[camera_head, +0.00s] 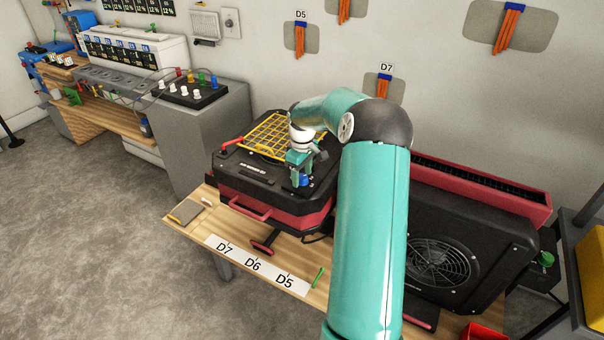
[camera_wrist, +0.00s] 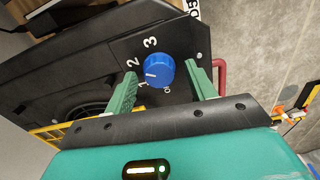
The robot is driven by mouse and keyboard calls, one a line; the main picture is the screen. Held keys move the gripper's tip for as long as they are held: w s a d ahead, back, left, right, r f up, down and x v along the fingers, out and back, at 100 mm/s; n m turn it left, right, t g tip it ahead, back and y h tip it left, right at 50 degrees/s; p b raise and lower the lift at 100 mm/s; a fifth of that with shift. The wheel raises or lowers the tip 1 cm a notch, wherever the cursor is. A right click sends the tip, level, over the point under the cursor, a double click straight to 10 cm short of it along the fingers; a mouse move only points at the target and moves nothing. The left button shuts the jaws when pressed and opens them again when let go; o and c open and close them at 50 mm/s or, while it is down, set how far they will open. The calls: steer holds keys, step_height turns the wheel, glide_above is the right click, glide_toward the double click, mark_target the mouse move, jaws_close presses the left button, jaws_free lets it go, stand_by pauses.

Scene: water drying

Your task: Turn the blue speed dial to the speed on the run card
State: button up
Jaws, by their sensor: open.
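The blue speed dial (camera_wrist: 160,72) is on the black top of the red and black machine (camera_head: 270,208). Digits including 2 and 3 are printed around it. Its short white mark faces the left of the wrist view, roughly toward a partly hidden digit that looks like 1. My gripper (camera_wrist: 161,82) is open, with one green finger on each side of the dial; I cannot tell whether either touches it. In the head view my gripper (camera_head: 301,170) is above the dial (camera_head: 305,181) at the machine's front right. I cannot identify a run card or read its speed.
A yellow grid (camera_head: 268,135) covers the machine's rear top. A white strip (camera_head: 240,259) marked D7, D6, D5 and a green stick (camera_head: 318,277) lie on the wooden bench. A black fan unit (camera_head: 450,255) stands at right. Floor at left is clear.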

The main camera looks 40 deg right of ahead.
steer(key=shift+f, duration=0.1)
steer(key=c, duration=1)
steer(key=shift+o, duration=0.2)
steer(key=shift+m, duration=0.3)
steer(key=m, duration=1.1)
steer(key=shift+d, duration=0.1)
steer(key=shift+m, duration=0.3)
steer(key=o, duration=1)
steer(key=shift+c, duration=0.2)
